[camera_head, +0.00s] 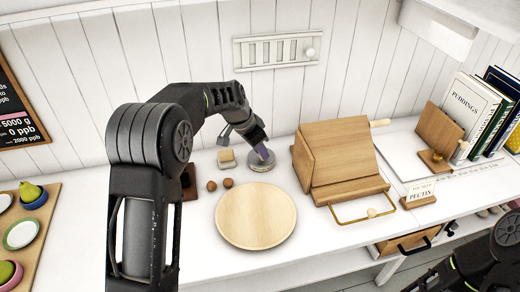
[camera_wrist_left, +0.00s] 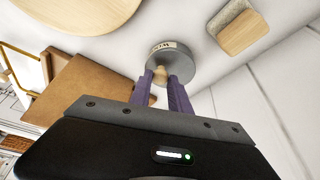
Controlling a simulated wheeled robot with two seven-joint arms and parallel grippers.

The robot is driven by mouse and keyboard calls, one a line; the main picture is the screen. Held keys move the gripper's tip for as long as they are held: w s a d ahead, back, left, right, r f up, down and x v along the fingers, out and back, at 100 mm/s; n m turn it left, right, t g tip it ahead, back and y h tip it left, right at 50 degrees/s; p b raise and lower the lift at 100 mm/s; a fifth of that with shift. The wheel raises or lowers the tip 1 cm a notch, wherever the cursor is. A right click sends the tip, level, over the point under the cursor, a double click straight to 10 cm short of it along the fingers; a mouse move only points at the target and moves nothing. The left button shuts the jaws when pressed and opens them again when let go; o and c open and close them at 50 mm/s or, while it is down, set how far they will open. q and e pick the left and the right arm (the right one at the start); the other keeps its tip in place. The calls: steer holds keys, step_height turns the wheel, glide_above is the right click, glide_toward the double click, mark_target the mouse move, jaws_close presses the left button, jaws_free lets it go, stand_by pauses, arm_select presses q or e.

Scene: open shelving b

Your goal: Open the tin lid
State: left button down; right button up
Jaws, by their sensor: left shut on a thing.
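A small round grey tin (camera_head: 262,164) stands on the white counter near the back wall, left of the wooden bread box. In the left wrist view the tin (camera_wrist_left: 190,60) shows a pale label on its side and a small wooden knob (camera_wrist_left: 160,74) on its lid. My left gripper (camera_head: 262,150) comes down from above. Its purple fingers (camera_wrist_left: 166,80) are shut on the knob. I see no clear gap between lid and tin. My right arm shows only in part at the lower right of the head view; its gripper is out of the picture.
A small pale block on a dish (camera_head: 227,158) is left of the tin. The wooden bread box (camera_head: 343,160) stands close on the right.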

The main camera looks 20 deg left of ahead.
arm_select(q)
steer(key=w+r+g+h+p, duration=0.1)
steer(key=p, duration=0.2)
steer(key=w+a+r+g+p, duration=0.1)
steer(key=p, duration=0.3)
steer(key=shift+r+n+g+h+p, duration=0.2)
steer(key=shift+n+g+h+p, duration=0.1)
steer(key=shift+g+h, duration=0.1)
steer(key=shift+w+a+f+g+p, duration=0.1)
steer(key=shift+a+g+p, duration=0.05)
steer(key=shift+g+p, duration=0.2)
steer(key=c, duration=1.2)
jaws_free()
